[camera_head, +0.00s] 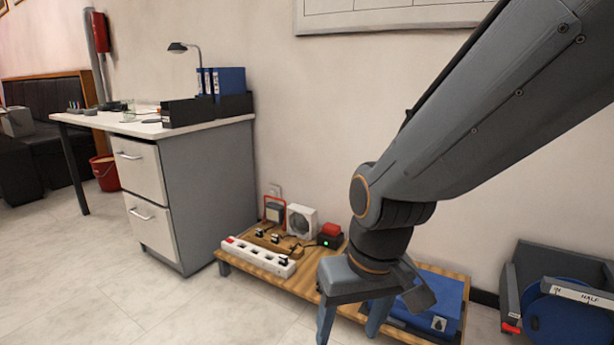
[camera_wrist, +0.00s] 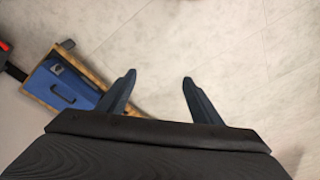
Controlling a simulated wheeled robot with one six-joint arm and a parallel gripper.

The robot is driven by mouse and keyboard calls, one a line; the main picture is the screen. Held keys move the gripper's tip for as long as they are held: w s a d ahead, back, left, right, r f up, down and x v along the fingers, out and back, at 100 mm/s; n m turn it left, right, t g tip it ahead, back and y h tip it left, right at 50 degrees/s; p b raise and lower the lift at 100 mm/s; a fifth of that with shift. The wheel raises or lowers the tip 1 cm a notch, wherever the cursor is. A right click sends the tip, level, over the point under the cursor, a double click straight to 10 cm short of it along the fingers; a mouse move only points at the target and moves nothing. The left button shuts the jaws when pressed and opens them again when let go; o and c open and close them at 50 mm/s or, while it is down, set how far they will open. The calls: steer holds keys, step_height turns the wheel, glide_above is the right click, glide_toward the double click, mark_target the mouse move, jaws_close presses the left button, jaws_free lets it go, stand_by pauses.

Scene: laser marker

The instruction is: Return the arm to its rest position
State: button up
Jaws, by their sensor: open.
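My arm reaches in from the upper right of the head view and bends down at the elbow. My gripper (camera_head: 346,334) hangs in front of the low wooden bench, its fingers pointing down. In the wrist view the two fingers of my gripper (camera_wrist: 158,82) stand wide apart with only bare floor between them. My gripper is open and empty. In the head view the lower fingertips are near or past the bottom edge of the picture.
The low wooden bench (camera_head: 235,263) bears a white power strip (camera_head: 258,258), a red-topped device (camera_head: 330,235) and a blue case (camera_head: 440,297). The case also shows in the wrist view (camera_wrist: 62,88). A desk (camera_head: 215,190) stands left, a blue reel (camera_head: 570,318) right.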

steer(key=s+a+r+n+g, duration=0.2)
steer(key=s+a+r+n, duration=0.15)
steer(key=s+a, duration=0.5)
steer(key=d+r+m+p, duration=0.3)
steer(key=d+r+p, duration=0.7)
steer(key=p, duration=0.7)
steer(key=s+d+r+m+h+p, duration=0.1)
steer(key=d+r+m+p, duration=0.2)
steer(key=d+r+p, duration=0.8)
step_height(320, 180, up, 6)
steer(key=p, duration=0.7)
steer(key=shift+f, duration=0.25)
steer(key=shift+m, duration=0.25)
